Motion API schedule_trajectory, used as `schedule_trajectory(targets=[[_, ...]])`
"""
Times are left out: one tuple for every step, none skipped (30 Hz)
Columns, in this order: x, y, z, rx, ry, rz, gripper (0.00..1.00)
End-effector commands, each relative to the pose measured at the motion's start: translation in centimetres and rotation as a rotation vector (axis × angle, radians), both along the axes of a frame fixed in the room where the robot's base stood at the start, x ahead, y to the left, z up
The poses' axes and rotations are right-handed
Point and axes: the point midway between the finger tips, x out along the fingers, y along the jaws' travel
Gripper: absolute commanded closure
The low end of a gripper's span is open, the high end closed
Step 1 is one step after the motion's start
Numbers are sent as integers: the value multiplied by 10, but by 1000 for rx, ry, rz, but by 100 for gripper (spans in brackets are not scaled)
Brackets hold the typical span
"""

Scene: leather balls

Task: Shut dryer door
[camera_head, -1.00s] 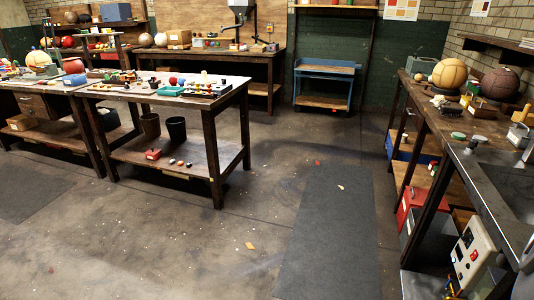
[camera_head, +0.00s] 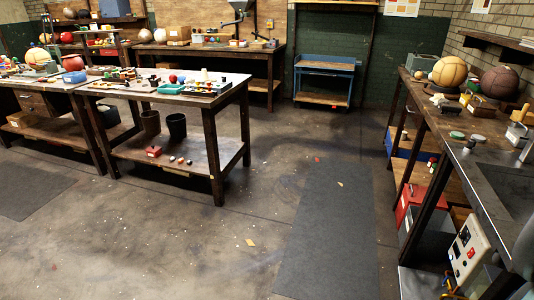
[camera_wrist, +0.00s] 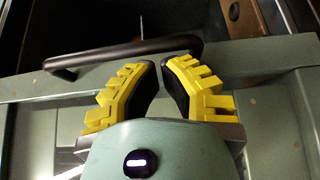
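A long dark handle bar (camera_wrist: 125,53) crosses the upper part of the wrist view, fixed on a grey-green panel (camera_wrist: 270,52). Whether this panel is the dryer door cannot be told for sure. My gripper (camera_wrist: 161,62), with yellow ribbed fingers and black pads, points at the bar. Its fingers stand a little apart with a narrow gap and nothing seen between them. The fingertips lie close to the bar; whether they touch it is unclear. No dryer can be made out in the head view.
In the head view a cluttered workbench (camera_head: 210,95) stands at left and a counter with balls (camera_head: 470,125) at right. A blue cart (camera_head: 324,68) is at the back. Open floor with a dark mat (camera_head: 330,230) lies between. A white control box (camera_head: 470,252) is at lower right.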

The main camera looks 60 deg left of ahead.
Motion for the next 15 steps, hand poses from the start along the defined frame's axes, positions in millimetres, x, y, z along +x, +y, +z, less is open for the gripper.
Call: schedule_trajectory(targets=[[0,0,0,0,0,-1,100],[0,0,0,0,0,-1,100],[-1,-1,0,0,0,-1,100],[-2,-1,0,0,0,-1,100],[-3,-2,0,0,1,-2,100],[-6,-4,1,-1,1,-3,100],[-8,-5,1,-1,1,-4,100],[-11,-8,1,-1,1,-5,100],[-15,-11,1,0,2,-6,100],[-20,-14,2,0,2,-7,100],[-24,-18,2,-2,3,-8,100],[-32,-23,3,-3,4,-9,100],[-38,-28,2,-2,5,-11,100],[-45,-33,3,-1,6,-12,100],[-56,-40,3,-1,7,-15,100]])
